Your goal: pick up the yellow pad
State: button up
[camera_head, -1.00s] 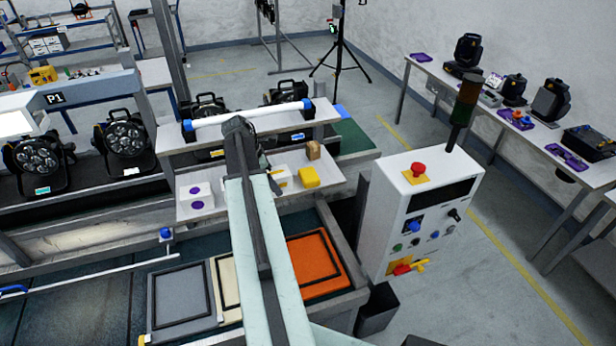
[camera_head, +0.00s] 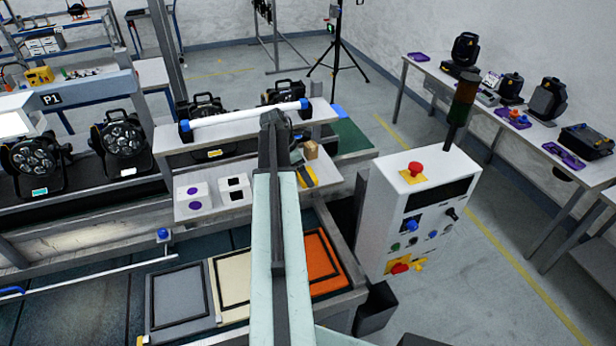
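The yellow pad (camera_head: 312,179) lies on the right part of the white lower shelf (camera_head: 327,171). Only part of its yellow surface shows. My arm reaches away from the camera over the shelf, and my gripper (camera_head: 301,168), dark and small in view, is at the pad and covers part of it. The fingertips are mostly hidden by the arm and too small to read, so I cannot tell whether they touch the pad or how far apart they are.
A brown block (camera_head: 311,150) is just behind the pad. A white tube (camera_head: 235,117) lies on the upper shelf. The control box (camera_head: 418,215) stands close on the right.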

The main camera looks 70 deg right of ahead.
jog(key=shift+b+x, duration=0.75)
jog(key=shift+x, duration=0.1)
jog(key=shift+r, duration=0.25)
jog(key=c, duration=1.4)
jog(key=shift+o, duration=0.2)
jog(key=shift+r+p, duration=0.5)
jog(key=shift+p, duration=0.2)
jog(key=shift+r+p, duration=0.55)
jog(key=s+a, duration=0.4)
jog(key=s, duration=0.4)
jog(key=s+a, duration=0.4)
jog(key=s, duration=0.4)
jog(key=shift+a+f+b, duration=0.15)
jog(key=shift+f+b, duration=0.15)
